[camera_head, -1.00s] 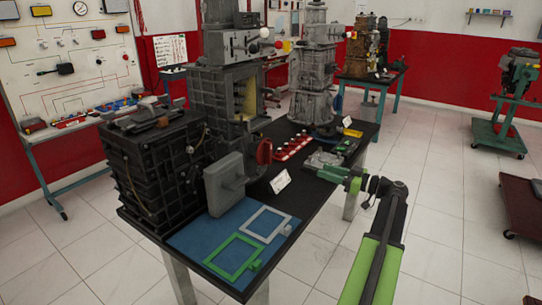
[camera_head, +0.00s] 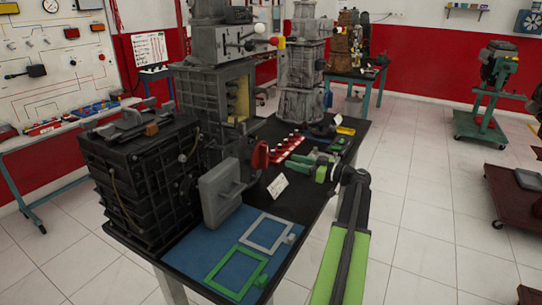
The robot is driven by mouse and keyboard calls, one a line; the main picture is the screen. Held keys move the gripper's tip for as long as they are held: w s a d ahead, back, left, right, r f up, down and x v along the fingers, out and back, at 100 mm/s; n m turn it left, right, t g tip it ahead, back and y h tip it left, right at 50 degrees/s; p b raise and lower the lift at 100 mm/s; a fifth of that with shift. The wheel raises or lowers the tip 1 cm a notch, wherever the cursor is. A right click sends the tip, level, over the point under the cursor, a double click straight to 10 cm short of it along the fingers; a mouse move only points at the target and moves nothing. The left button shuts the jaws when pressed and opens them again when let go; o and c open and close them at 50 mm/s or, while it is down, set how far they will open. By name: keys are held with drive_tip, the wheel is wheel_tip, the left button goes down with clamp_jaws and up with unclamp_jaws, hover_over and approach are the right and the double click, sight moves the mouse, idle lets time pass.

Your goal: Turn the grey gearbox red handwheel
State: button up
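The red handwheel (camera_head: 260,155) is on the right-hand side of the tall grey gearbox (camera_head: 213,95), low down near the table top. It is seen nearly edge-on, so its turn angle is hard to read. My gripper (camera_head: 291,161) is just right of the handwheel, at the end of my green and dark arm. A small gap seems to show between them. The fingers are small and blend with the things behind them, so I cannot tell whether they are open or shut.
A dark ribbed gearbox (camera_head: 140,185) and a grey square-flanged part (camera_head: 221,193) stand in front. Green (camera_head: 232,270) and grey (camera_head: 266,232) frames lie on a blue mat. A white card (camera_head: 278,185) and a red strip (camera_head: 284,147) are close to my gripper.

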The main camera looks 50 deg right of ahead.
sight(267, 154)
drive_tip(key=x, duration=1)
drive_tip(key=shift+w, duration=0.35)
clamp_jaws()
